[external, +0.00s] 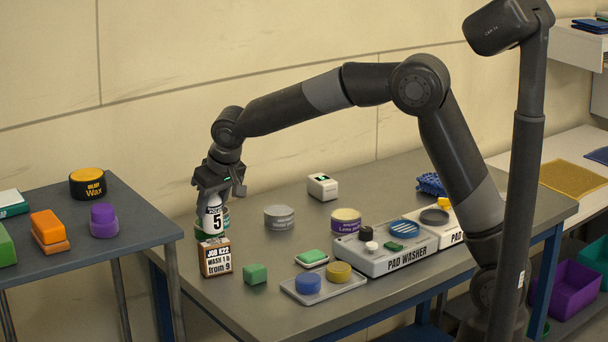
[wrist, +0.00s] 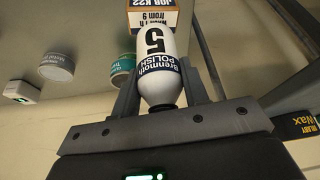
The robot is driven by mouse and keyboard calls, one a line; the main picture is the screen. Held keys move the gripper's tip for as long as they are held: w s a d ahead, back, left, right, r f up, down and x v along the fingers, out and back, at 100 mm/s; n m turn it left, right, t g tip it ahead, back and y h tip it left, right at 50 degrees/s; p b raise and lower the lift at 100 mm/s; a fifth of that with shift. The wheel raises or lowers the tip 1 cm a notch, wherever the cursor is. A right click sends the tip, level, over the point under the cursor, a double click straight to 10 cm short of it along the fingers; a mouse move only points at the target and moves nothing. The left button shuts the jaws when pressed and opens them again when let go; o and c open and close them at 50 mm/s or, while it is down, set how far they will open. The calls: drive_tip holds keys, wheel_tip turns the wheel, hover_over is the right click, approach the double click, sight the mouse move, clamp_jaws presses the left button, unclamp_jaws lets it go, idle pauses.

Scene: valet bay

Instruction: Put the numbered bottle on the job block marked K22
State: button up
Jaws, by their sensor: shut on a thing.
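The numbered bottle (external: 214,218) is white with a dark band and a large 5. The bottle looks upright in the external view. The job block (external: 216,258) is brown with a white label, at the table's front left corner. In the wrist view the block (wrist: 153,17) reads K22 and lies just past the bottle's base. I cannot tell whether bottle and block touch.
A teal tin (wrist: 122,66) stands close behind the bottle. A grey tin (external: 279,218), green block (external: 255,274), green sponge (external: 312,257) and pad tray (external: 323,288) lie to the right. The pad washer (external: 385,260) is farther right. A side table (external: 75,248) stands left.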

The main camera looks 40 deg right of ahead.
drive_tip(key=shift+f, duration=1.2)
drive_tip(key=shift+f, duration=0.15)
drive_tip(key=o, duration=1.1)
drive_tip(key=shift+c, duration=0.2)
